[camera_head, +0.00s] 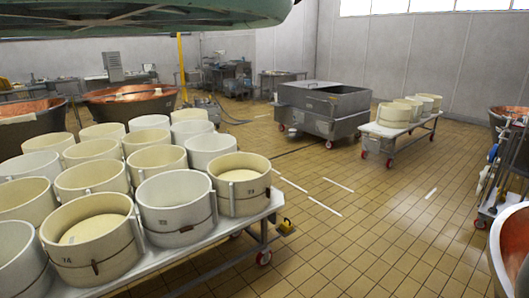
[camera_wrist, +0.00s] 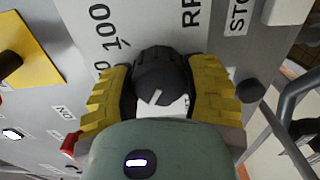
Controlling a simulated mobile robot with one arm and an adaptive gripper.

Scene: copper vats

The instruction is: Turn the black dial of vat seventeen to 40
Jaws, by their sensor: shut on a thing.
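The black dial (camera_wrist: 160,72) is in the middle of the wrist view, on a grey panel (camera_wrist: 60,90). A short white mark shows on its near face. A printed "100" (camera_wrist: 100,20) stands up and left of it; the rest of the scale is hidden or cut off, so I cannot tell the dial's value. My gripper (camera_wrist: 163,88) is shut on the dial, one yellow finger on each side. The head view shows neither the dial nor the gripper.
A yellow plate with a black knob (camera_wrist: 10,62), a red button (camera_wrist: 70,145) and another black knob (camera_wrist: 250,92) are near the gripper. In the head view, a table (camera_head: 190,255) of round moulds stands front left. The tiled floor (camera_head: 350,230) is clear at centre right.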

